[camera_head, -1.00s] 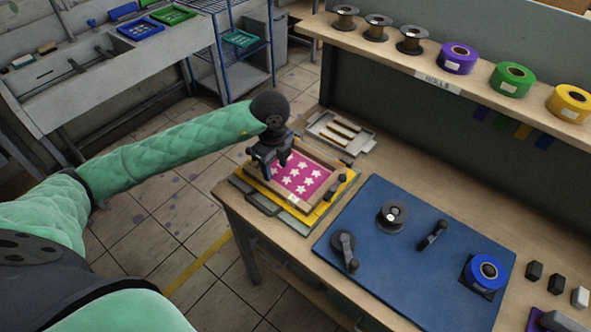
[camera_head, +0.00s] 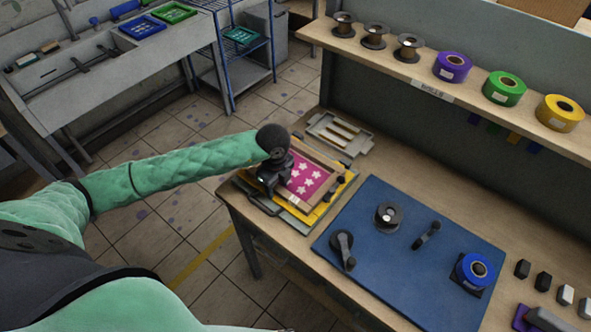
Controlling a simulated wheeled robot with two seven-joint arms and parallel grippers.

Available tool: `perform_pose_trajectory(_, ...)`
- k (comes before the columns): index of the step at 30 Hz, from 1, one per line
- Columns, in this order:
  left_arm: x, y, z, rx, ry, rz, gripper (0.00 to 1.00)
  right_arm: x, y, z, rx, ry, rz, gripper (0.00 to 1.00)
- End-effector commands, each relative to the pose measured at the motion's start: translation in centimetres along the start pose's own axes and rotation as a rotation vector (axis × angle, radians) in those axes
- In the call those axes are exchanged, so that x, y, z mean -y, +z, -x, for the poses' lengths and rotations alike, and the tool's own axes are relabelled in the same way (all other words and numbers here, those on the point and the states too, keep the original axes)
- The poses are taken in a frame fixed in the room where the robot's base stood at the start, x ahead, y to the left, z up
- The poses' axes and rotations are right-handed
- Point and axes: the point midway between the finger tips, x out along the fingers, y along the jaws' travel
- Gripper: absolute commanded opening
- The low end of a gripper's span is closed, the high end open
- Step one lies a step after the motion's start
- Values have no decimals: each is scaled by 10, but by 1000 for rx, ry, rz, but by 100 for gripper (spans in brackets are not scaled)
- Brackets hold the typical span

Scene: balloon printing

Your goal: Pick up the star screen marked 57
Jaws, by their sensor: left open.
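The star screen (camera_head: 306,180) is a wooden frame around a pink mesh with white stars. It lies flat on a yellow base (camera_head: 325,207) at the left end of the workbench. The marking 57 is not readable. My left gripper (camera_head: 272,190) is over the left side of the screen, pointing down and open. It hides that part of the frame and mesh, and I cannot tell whether the fingers touch it. My right gripper is not in view.
A grey tray (camera_head: 361,146) with wooden-handled tools lies behind the screen. A blue mat (camera_head: 385,262) to the right holds a crank (camera_head: 342,248), a spool (camera_head: 388,217) and a blue ribbon roll (camera_head: 474,270). A shelf (camera_head: 392,66) with spools and ribbon rolls overhangs the bench's back.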

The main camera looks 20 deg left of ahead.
Motion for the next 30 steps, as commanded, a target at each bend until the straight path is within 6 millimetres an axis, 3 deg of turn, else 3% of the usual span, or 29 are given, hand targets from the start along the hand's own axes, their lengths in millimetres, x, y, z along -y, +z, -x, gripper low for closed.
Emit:
perform_pose_trajectory(5,0,0,0,0,0,0,48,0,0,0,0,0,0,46)
perform_pose_trajectory(12,0,0,0,0,-1,0,3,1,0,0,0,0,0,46)
perform_pose_trajectory(13,0,0,0,0,-1,0,0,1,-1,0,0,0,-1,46)
perform_pose_trajectory(21,0,0,2,0,-2,1,0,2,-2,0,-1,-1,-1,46)
perform_pose_trajectory(26,1,1,14,0,-3,1,0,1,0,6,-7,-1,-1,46)
perform_pose_trajectory(28,1,1,24,1,-4,1,0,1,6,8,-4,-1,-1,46)
perform_pose_trajectory(30,1,1,35,1,-4,1,0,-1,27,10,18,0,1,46)
